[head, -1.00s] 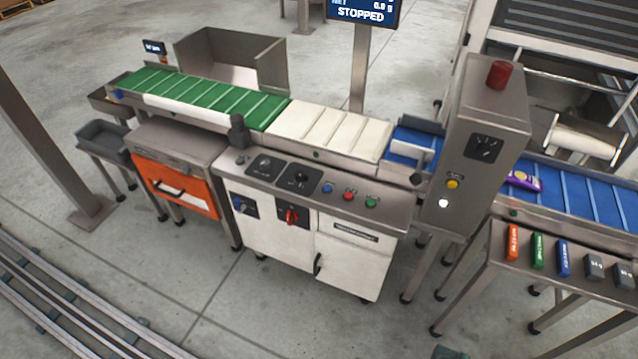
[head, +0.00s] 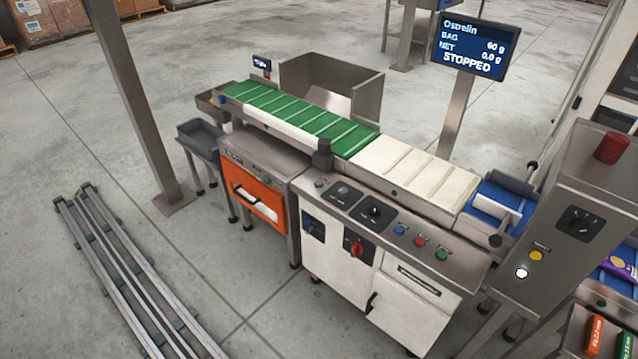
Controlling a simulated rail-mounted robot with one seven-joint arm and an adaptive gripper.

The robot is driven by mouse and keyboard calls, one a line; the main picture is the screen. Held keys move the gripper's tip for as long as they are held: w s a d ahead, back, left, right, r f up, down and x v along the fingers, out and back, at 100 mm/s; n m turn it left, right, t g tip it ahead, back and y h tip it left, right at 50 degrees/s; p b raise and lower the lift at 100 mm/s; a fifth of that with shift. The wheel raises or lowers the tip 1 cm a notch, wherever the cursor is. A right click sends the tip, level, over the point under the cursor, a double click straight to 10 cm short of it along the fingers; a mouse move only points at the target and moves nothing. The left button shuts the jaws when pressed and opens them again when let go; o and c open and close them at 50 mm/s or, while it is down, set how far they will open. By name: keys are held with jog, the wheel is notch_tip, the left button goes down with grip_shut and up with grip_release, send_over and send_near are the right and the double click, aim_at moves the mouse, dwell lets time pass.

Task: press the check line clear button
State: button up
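The control console (head: 455,264) of the check line has a blue button (head: 399,229), a red button (head: 420,241) and a green button (head: 441,254) at its right part. A yellow button (head: 536,256) sits on the grey cabinet (head: 570,190) at the right, under a small label, with a white lit button or lamp (head: 521,273) below it. The labels are too small to read, so I cannot tell which is the check line clear button. The display (head: 473,45) reads "Ostrelin", bag 60 g, net 0.0 g, STOPPED. My gripper is not in view.
A green belt (head: 300,118), a white belt (head: 415,170) and a blue belt (head: 490,203) run behind the console. An orange-fronted bin (head: 255,196) stands left of it. A post (head: 135,100) and floor rails (head: 125,265) are at the left. Open floor lies in front.

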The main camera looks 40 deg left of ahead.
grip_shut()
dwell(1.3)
